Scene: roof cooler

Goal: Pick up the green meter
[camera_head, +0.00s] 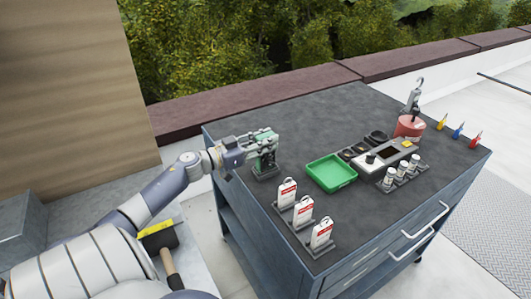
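The green meter (264,160) stands upright in a dark holder at the left part of the dark cart top. My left arm comes in from the left, and my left gripper (266,140) is at the upper part of the meter. Its fingers overlap the meter and hide much of it. The view is too small to tell whether the fingers are closed on the meter or only around it. My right gripper is not in view.
A green tray (332,173) lies right of the meter. Several white tags (304,211) stand at the front edge. Small bottles (401,170), a dark-and-grey panel (388,153), a red padlock-like item (409,126) and coloured markers (458,131) are farther right. The back of the top is clear.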

